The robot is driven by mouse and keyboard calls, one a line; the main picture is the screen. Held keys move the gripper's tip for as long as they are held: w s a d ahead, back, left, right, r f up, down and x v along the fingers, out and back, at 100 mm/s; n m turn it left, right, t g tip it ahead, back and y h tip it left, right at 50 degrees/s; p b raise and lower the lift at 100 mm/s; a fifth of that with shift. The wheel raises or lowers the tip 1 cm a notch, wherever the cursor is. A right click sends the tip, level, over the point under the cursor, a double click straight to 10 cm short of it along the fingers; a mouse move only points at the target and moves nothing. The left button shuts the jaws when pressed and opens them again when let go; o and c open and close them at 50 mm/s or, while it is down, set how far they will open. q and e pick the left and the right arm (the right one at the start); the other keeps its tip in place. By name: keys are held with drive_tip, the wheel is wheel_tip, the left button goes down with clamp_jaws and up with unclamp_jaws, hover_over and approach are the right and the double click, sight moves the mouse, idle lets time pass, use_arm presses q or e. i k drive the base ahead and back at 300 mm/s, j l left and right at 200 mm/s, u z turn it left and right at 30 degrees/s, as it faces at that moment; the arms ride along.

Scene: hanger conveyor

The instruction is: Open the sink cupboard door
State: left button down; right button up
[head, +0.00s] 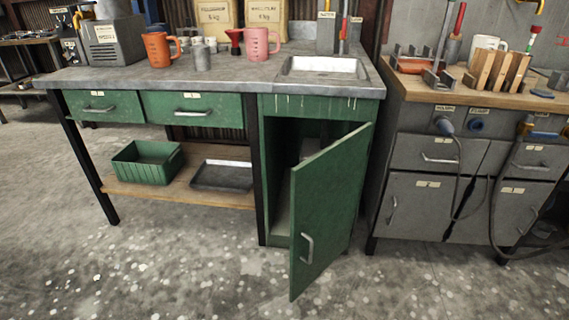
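The green sink cupboard door (325,205) stands swung well open, out toward me, hinged on its right side. Its metal handle (307,248) is on the door's outer face, near the lower left edge. The sink cupboard (268,185) is under the metal sink (322,68), and its dark inside shows left of the door. Something pale is partly visible inside; I cannot tell what it is. Neither of my grippers is in the head view.
A green crate (148,162) and a dark tray (222,175) lie on the wooden lower shelf. Orange and pink jugs stand on the worktop. A grey cabinet (420,205) with hanging cables stands at right. The concrete floor in front is clear.

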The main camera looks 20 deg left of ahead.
sight(325, 187)
drive_tip(key=i+j, duration=0.25)
drive_tip(key=i+j+z, duration=0.1)
drive_tip(key=j, duration=0.35)
drive_tip(key=i+j, duration=0.35)
drive_tip(key=i+j+z, duration=0.15)
drive_tip(key=j, duration=0.25)
drive_tip(key=i, duration=0.05)
